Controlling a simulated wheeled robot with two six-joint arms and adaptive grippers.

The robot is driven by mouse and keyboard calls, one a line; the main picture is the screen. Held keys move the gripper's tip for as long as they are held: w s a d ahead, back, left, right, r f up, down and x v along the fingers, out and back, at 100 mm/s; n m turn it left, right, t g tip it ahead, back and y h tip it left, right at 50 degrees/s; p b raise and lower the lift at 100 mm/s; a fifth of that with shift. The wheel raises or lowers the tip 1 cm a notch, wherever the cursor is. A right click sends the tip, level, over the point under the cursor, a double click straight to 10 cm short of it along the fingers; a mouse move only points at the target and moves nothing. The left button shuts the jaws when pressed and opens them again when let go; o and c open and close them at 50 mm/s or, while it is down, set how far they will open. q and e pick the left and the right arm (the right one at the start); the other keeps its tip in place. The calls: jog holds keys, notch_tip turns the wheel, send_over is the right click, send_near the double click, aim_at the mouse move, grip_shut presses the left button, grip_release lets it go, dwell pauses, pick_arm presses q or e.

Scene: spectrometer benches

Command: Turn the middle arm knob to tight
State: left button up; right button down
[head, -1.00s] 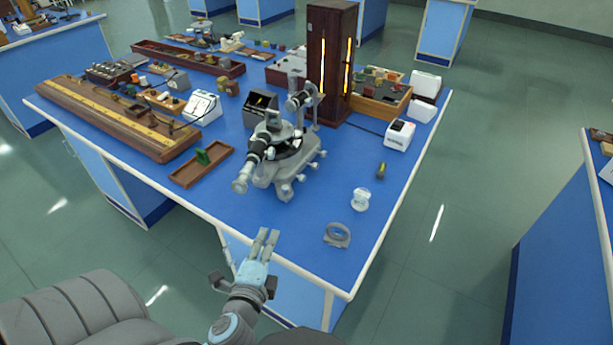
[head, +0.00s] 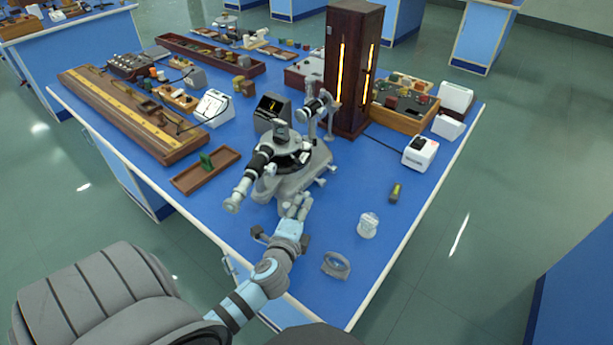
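The grey spectrometer (head: 292,180) stands on the blue bench with a black-banded telescope arm (head: 257,163) pointing to the front left. Small pale knobs stick out along its base, two of them on the right side (head: 321,182). My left gripper (head: 297,202) is at the front edge of the base, where the front knob sits. Its fingertips overlap that knob in the picture. I cannot tell whether they touch it or grip it, or which knob is the middle one. My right gripper is not in view.
A wooden tray with a green piece (head: 205,174) lies left of the spectrometer. A glass piece (head: 368,225), a grey ring stand (head: 337,264) and a small dark cylinder (head: 395,193) stand to the right. A tall lamp housing (head: 353,70) stands behind.

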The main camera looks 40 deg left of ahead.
aim_at(307, 195)
pick_arm(q)
jog(key=x, duration=0.3)
jog(key=shift+w+f, duration=0.25)
jog(key=shift+w, duration=0.05)
jog(key=shift+w+a, duration=0.2)
jog(key=shift+w, duration=0.25)
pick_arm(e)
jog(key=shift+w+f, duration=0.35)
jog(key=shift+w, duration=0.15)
